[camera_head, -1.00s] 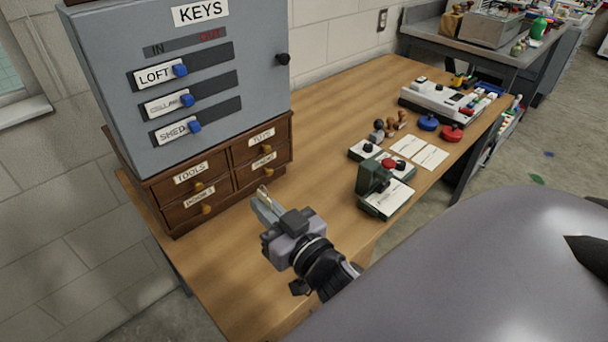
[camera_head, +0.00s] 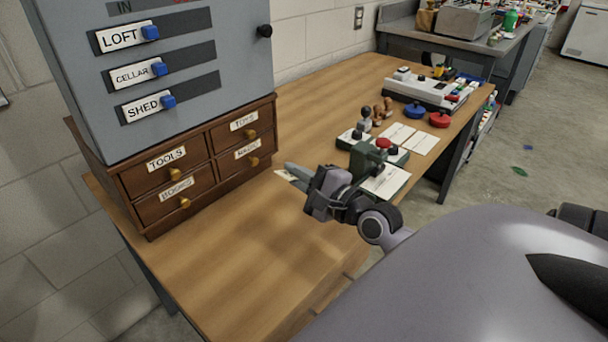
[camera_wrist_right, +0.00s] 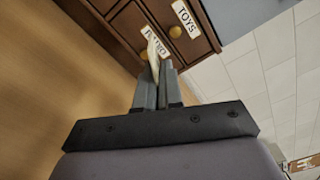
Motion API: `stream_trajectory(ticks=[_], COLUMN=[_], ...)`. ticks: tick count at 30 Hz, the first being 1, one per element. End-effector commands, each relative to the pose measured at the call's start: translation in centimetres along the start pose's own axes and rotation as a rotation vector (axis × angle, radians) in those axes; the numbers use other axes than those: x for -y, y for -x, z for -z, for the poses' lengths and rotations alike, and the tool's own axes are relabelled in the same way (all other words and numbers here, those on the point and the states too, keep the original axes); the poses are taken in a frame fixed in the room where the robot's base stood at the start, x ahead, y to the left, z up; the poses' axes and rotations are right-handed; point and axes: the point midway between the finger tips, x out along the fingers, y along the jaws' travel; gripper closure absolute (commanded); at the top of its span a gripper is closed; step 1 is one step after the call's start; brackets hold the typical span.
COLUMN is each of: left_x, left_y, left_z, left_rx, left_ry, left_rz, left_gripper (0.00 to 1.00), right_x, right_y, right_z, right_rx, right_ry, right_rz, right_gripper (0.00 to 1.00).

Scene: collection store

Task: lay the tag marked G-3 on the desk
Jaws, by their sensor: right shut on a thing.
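My right gripper (camera_head: 292,172) reaches over the wooden desk (camera_head: 235,255), to the right of the small drawer cabinet. It is shut on a thin pale tag (camera_head: 284,176). In the right wrist view the tag (camera_wrist_right: 153,55) stands edge-on between the closed fingertips (camera_wrist_right: 158,72). Its marking cannot be read from here, so I cannot tell whether it says G-3. The tag seems to be a little above the desk top; the exact gap cannot be told. My left gripper is not in view.
The drawer cabinet (camera_head: 200,177) and grey key box (camera_head: 185,65) stand at the desk's left. A green stamping device (camera_head: 366,160), cards (camera_head: 410,138) and a white-topped box (camera_head: 428,90) occupy the right side. The front left desk top is clear.

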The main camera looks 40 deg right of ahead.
Motion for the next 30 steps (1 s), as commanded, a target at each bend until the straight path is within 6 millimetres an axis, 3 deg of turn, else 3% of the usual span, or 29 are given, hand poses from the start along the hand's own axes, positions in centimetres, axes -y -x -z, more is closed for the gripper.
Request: stream_trajectory(ticks=[3, 11, 21, 30], left_x=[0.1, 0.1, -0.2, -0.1], left_y=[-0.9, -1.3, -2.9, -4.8], left_z=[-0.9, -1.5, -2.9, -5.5], left_rx=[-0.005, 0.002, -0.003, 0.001], left_ry=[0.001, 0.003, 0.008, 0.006], left_rz=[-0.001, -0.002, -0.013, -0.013], left_gripper=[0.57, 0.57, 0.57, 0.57], right_x=[0.7, 1.2, -1.2, -3.4], right_y=[-0.1, 0.0, 0.0, 0.0], right_z=[1.4, 2.1, 3.3, 4.4], right_rx=[0.007, 0.012, 0.012, 0.012], right_ry=[-0.098, -0.153, -0.148, -0.147], right_rz=[-0.001, -0.008, -0.007, -0.007], right_gripper=[1.00, 1.00, 1.00, 1.00])
